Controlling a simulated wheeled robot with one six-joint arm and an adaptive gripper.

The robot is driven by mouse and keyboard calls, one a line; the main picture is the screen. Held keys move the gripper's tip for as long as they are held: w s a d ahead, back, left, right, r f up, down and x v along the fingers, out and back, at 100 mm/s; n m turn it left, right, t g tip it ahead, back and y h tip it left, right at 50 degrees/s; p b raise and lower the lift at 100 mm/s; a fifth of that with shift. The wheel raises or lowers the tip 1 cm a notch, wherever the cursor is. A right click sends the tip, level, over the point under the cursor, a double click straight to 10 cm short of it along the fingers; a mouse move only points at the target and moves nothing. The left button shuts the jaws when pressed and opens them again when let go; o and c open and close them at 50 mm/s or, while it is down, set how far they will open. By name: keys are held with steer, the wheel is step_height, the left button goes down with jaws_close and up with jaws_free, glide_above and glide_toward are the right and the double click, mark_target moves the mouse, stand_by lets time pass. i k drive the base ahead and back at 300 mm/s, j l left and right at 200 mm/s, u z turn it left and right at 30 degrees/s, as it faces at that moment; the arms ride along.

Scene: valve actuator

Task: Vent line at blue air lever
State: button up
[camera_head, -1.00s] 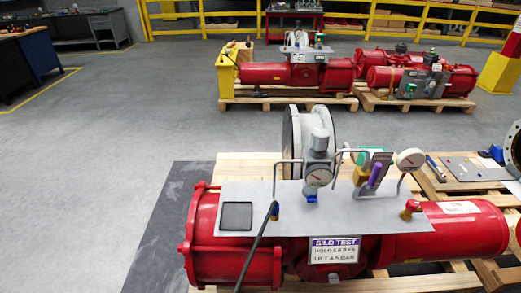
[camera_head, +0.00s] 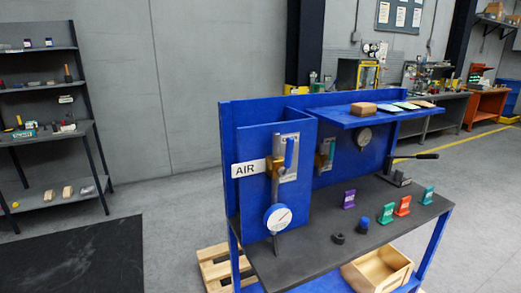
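A blue lever (camera_head: 289,153) stands upright on a grey plate on the blue panel of a workbench. It joins a brass valve body (camera_head: 275,167) on a vertical grey pipe. A white sign reading AIR (camera_head: 248,168) is to its left. A round white gauge with a blue rim (camera_head: 278,218) sits low on the same line. Its reading is too small to tell. A second valve with a green part (camera_head: 326,153) is further right on the panel. My gripper is not in view.
The bench's dark top (camera_head: 330,262) holds several small coloured stands, a black ring (camera_head: 338,239), a blue knob (camera_head: 363,225) and a black-handled tool (camera_head: 400,172). A shelf rack (camera_head: 45,135) stands left.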

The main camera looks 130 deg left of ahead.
mark_target(282, 171)
steer(key=l+u, duration=0.1)
steer(key=u, duration=1.9)
steer(key=i+j+u, duration=0.1)
steer(key=u, duration=0.95)
